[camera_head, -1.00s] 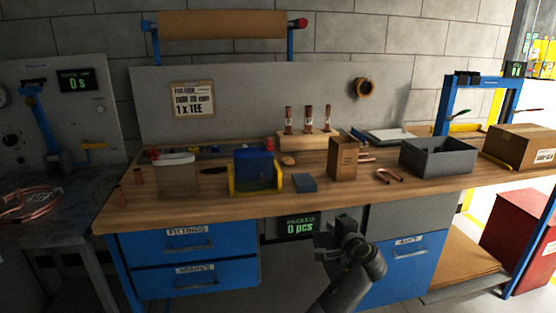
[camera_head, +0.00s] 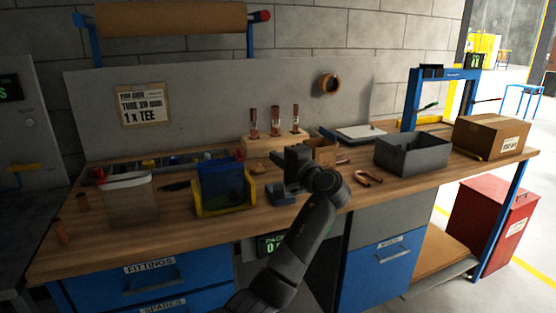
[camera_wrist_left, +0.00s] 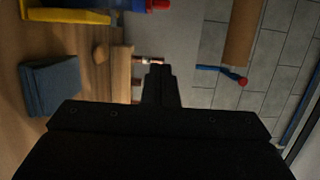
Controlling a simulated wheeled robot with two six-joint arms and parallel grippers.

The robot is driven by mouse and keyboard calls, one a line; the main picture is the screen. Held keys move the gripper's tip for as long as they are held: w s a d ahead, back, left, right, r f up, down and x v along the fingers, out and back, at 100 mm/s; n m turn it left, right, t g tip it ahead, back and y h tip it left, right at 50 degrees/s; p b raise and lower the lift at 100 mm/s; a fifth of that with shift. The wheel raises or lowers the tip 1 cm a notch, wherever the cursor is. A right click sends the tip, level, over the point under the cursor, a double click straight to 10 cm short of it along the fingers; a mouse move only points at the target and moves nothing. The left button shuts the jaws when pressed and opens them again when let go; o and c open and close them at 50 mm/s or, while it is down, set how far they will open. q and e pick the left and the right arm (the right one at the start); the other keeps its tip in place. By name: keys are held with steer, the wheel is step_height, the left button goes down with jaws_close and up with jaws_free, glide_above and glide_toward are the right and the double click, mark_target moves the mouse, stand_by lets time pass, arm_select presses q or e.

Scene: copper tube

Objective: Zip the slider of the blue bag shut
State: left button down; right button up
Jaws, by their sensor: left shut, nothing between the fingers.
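The translucent blue bag (camera_head: 222,180) stands upright in a yellow holder (camera_head: 223,211) on the workbench, left of the picture's middle in the head view. The yellow holder (camera_wrist_left: 68,16) shows at the top left there. My right gripper is not in view.
A clear bag (camera_head: 131,203) stands left of the blue one. A dark blue block (camera_wrist_left: 52,86) lies near my left gripper. A wooden rack (camera_head: 262,146) with copper pieces, a small carton (camera_head: 325,153) and a grey bin (camera_head: 412,154) are on the bench.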

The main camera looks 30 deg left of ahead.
mark_target(239, 153)
arm_select(q)
steer(key=shift+s+a+f+p, duration=0.1)
steer(key=shift+a+p, duration=0.3)
steer(key=shift+a, duration=1.65)
steer(key=shift+s+a+p, duration=0.1)
steer(key=shift+a+p, duration=0.3)
steer(key=shift+a, duration=1.6)
steer(key=shift+s, duration=0.1)
